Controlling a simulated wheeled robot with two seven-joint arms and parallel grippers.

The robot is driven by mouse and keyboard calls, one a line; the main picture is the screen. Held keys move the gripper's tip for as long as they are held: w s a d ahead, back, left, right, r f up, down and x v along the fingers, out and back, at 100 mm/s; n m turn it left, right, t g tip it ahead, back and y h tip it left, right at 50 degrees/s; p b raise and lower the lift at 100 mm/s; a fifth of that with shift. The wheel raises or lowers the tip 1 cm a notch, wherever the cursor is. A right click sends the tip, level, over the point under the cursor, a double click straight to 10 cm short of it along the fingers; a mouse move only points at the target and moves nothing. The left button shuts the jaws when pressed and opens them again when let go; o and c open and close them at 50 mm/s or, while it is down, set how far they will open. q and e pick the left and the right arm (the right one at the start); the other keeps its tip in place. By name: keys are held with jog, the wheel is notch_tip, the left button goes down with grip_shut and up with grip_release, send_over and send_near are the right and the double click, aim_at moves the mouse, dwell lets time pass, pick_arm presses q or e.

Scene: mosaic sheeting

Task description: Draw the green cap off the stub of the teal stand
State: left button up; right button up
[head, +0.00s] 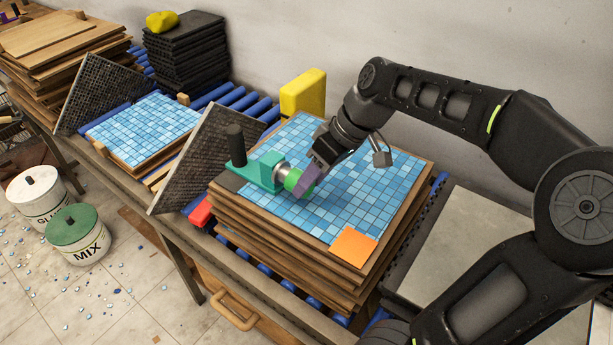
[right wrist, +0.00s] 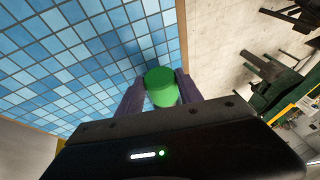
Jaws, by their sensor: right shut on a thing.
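The teal stand (head: 264,171) sits on the blue tile sheet at the near left corner of the stack, with a dark upright cylinder at its left end. Its silver stub (head: 281,172) points right. The green cap (head: 293,180) is at the stub's right end, in line with it; I cannot tell how far it still covers the stub. My right gripper (head: 307,186) has its purple fingers shut on the cap. In the right wrist view the green cap (right wrist: 161,86) sits between the two fingers (right wrist: 160,97); the stand is not visible there. My left gripper is not in view.
The blue tile sheet (head: 345,199) tops a stack of wooden boards, with an orange square (head: 353,246) at its near edge. A grey panel (head: 197,152) leans just left of the stand. A yellow block (head: 303,92) stands behind. Buckets stand on the floor at left.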

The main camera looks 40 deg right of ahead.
jog(key=shift+s+d, duration=0.2)
jog(key=shift+s, duration=0.45)
jog(key=shift+s+d, duration=0.2)
jog(key=shift+s, duration=0.5)
jog(key=shift+s+d, duration=0.2)
jog(key=shift+s, duration=0.45)
jog(key=shift+r, duration=0.1)
notch_tip(320, 180, up, 8)
jog(key=p, duration=0.5)
